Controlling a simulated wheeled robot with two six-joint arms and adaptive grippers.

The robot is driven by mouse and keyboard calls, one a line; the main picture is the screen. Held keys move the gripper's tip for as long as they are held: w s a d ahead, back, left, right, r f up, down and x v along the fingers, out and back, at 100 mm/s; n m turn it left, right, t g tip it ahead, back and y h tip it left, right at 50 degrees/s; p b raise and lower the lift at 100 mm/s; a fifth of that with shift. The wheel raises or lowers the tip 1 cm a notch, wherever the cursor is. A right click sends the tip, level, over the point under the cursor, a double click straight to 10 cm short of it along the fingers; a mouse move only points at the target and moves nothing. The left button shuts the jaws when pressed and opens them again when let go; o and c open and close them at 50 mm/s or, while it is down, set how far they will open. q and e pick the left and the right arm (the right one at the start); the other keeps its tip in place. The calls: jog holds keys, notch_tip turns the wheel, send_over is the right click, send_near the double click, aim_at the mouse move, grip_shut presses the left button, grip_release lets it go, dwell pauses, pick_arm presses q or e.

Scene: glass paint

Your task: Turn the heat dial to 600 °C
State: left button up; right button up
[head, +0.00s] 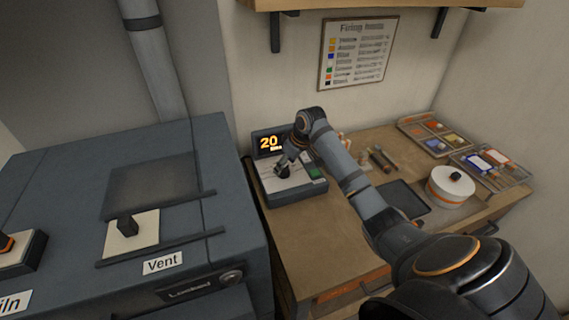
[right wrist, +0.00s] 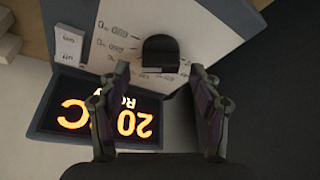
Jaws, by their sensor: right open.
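The kiln controller (head: 289,187) stands on the wooden bench with a sloped pale face, a dark display and a green button at its right. Its display (head: 268,143) reads 20 in orange; in the right wrist view the display (right wrist: 100,115) shows upside down as 20 with a C. The heat dial (right wrist: 160,53) is a black knob on the pale face, with small marks around it. My right gripper (right wrist: 157,85) is open, its two fingers apart on either side of the dial's near edge; I cannot tell whether they touch it.
The dark kiln (head: 190,165) with a Vent label (head: 163,262) and knob fills the left. A wall chart (head: 357,52) hangs under a shelf. Trays of colours (head: 436,135) and a white round pot (head: 451,187) stand at the right of the bench (head: 305,235).

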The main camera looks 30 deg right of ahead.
jog(key=shift+w+a+f, duration=0.1)
jog(key=shift+f, duration=0.4)
jog(key=shift+w+f, duration=0.1)
jog(key=shift+f, duration=0.05)
jog(key=c, duration=1.1)
pick_arm(q)
jog(key=shift+s+r, duration=0.15)
jog(key=shift+s, duration=0.05)
pick_arm(e)
jog(key=shift+c, duration=0.2)
pick_arm(q)
jog(key=shift+r, duration=0.1)
